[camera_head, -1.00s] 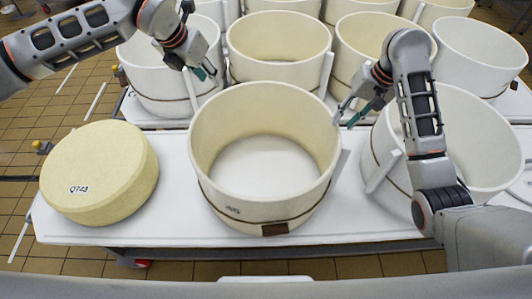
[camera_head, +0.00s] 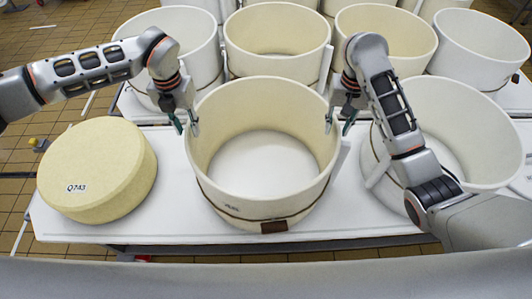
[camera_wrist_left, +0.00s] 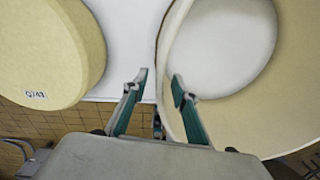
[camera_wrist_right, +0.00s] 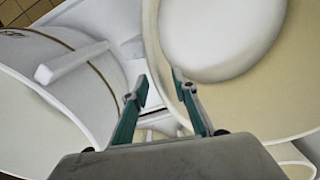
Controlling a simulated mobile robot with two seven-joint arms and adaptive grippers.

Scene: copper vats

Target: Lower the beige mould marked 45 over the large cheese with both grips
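The beige mould (camera_head: 262,207) stands upright on the white table in the middle of the head view, open at the top; its small mark is too blurred to read. The large cheese (camera_head: 97,170), a pale yellow wheel marked Q743, lies to its left. My left gripper (camera_head: 186,128) is open at the mould's left rim, its fingers on either side of the wall in the left wrist view (camera_wrist_left: 160,78). My right gripper (camera_head: 339,128) is open at the right rim, its fingers either side of the wall in the right wrist view (camera_wrist_right: 158,85). Contact cannot be told.
Another mould (camera_head: 455,115) stands close on the right, under my right arm. Several more moulds (camera_head: 277,45) fill a table behind. The white table (camera_head: 175,225) has a narrow bare strip between cheese and mould. Tiled floor (camera_head: 18,150) shows at the left.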

